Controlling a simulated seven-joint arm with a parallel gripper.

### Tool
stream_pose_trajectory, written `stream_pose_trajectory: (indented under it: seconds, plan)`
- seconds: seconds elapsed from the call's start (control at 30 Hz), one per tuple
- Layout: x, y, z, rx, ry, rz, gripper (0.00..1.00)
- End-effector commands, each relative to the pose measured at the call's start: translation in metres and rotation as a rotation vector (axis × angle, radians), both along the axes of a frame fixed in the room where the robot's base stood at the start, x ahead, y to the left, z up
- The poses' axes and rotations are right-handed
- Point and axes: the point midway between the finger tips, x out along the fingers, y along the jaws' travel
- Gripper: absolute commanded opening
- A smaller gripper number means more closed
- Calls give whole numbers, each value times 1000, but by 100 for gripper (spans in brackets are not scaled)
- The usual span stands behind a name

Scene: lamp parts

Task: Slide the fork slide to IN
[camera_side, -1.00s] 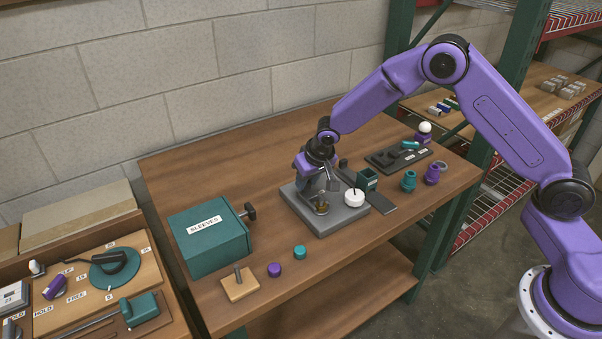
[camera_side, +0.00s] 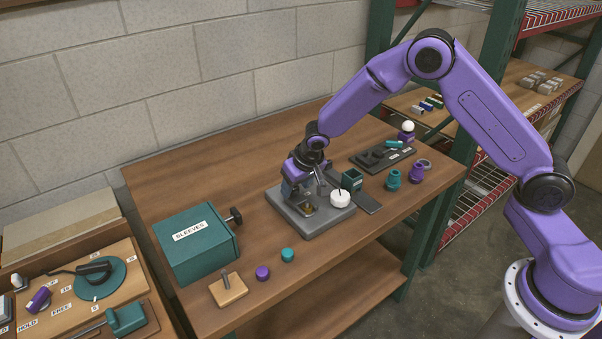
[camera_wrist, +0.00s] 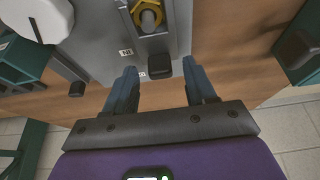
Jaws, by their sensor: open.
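The grey fixture block (camera_side: 318,221) sits on the wooden bench, and its face with a slot shows in the wrist view (camera_wrist: 180,28). A brass nut (camera_wrist: 148,14) sits in the slot; it is small in the side view (camera_side: 308,210). The fork slide's black knob (camera_wrist: 159,66) seems to be the one at the block's edge, below the slot. My gripper (camera_wrist: 160,84) is open, with one blue finger on each side of this knob and a visible gap to each. Small white labels lie near the knob, too small to read surely. The fork itself is hard to make out.
A white round knob (camera_side: 340,199) stands on the block's right. A teal SLEEVES box (camera_side: 197,245) stands left. Teal and purple caps lie in front; bare bench lies behind.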

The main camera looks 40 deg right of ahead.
Motion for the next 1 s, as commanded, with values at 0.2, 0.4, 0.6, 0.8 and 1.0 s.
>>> stream_pose_trajectory:
  seconds: [0.2,0.4,0.6,0.8,1.0]
  plan:
    - [-9,1,23,2,-3,0,55]
    - [-22,1,55,2,-3,0,55]
    - [-35,1,87,2,-3,1,55]
    - [-49,1,120,2,-3,1,55]
    - [-60,1,146,1,-1,0,55]
